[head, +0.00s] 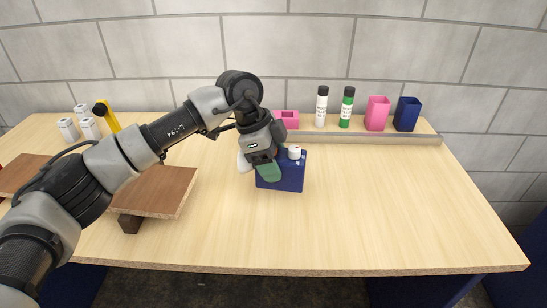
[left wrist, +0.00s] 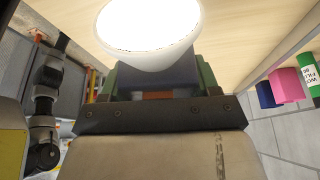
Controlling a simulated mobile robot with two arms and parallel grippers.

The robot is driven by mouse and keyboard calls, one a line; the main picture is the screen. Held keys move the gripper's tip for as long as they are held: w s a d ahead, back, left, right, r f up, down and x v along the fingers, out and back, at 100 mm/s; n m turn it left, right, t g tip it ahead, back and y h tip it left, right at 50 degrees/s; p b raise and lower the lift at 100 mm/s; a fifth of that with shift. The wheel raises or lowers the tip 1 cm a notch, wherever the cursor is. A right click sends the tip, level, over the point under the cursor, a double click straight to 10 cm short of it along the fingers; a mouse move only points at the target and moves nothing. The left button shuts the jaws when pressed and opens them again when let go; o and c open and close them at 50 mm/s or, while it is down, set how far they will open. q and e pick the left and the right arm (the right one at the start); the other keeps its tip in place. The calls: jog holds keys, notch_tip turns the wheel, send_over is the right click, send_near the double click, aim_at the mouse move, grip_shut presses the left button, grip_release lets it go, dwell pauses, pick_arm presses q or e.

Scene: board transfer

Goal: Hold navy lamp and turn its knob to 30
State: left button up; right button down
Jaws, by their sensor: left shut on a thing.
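The navy lamp (head: 290,180) is a dark blue box standing on the table, with a white round knob (head: 294,152) on its top. The knob's setting is too small to read. My left gripper (head: 268,172) reaches down over the lamp's left part, its green finger visible against the box. In the left wrist view a bright white rounded part (left wrist: 150,30) hangs in front of the navy body (left wrist: 160,76), which sits between the green fingers. The gripper is shut on the lamp and hides its left side. My right gripper is not in view.
Along the back ledge stand a pink block (head: 286,119), a white bottle (head: 321,106), a green bottle (head: 346,108), a pink cup (head: 377,114) and a navy cup (head: 407,114). A raised brown board (head: 155,192) and white containers (head: 68,130) are at left. The table's right is clear.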

pick_arm(q)
jog(key=shift+f+b, duration=1.45)
jog(key=shift+f, duration=1.6)
jog(key=o, duration=1.2)
jog(key=c, duration=0.9)
